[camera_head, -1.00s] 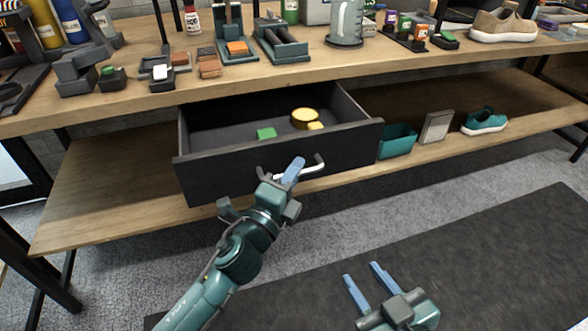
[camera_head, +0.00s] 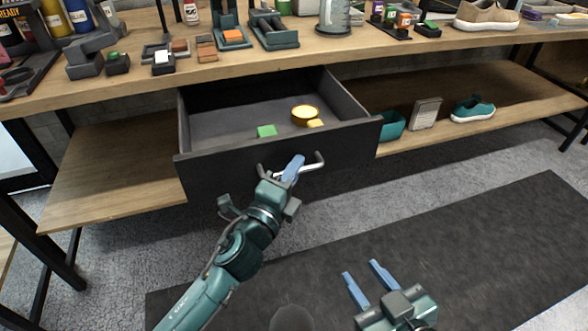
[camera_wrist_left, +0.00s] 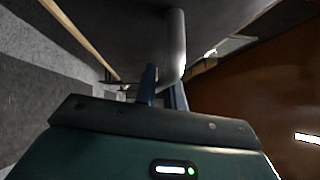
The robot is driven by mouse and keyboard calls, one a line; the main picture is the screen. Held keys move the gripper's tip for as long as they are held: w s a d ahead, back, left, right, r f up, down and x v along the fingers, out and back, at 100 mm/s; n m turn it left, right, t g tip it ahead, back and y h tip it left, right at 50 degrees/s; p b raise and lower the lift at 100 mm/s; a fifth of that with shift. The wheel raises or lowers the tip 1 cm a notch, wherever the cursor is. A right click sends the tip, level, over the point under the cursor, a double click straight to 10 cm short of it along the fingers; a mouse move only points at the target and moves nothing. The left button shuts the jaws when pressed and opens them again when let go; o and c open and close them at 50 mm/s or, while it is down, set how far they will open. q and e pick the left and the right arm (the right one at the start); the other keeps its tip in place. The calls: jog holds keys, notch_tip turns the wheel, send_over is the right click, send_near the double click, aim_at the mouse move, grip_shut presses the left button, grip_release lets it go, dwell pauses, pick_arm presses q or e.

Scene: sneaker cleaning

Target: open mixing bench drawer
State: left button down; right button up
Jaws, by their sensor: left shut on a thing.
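The dark mixing bench drawer (camera_head: 230,170) stands pulled out beneath the bench top, with its inside showing. In it lie a green block (camera_head: 266,131), a round yellow-topped tin (camera_head: 305,114) and a small yellow block (camera_head: 315,123). My left gripper (camera_head: 294,168) is shut on the drawer's silver bar handle (camera_head: 314,164). The handle also shows between the blue fingers in the left wrist view (camera_wrist_left: 175,45). My right gripper (camera_head: 367,283) is open and empty, low over the dark mat, apart from the drawer.
The wooden bench top (camera_head: 290,58) carries tools, bottles and a beige shoe (camera_head: 487,15). On the lower shelf (camera_head: 440,130) are a teal bin (camera_head: 392,126), a grey panel (camera_head: 425,113) and a teal shoe (camera_head: 472,109). The floor mat (camera_head: 480,240) is clear to the right.

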pick_arm(q)
jog(key=c, duration=1.5)
grip_release()
jog(key=shift+s, duration=0.1)
jog(key=shift+v, duration=6.55)
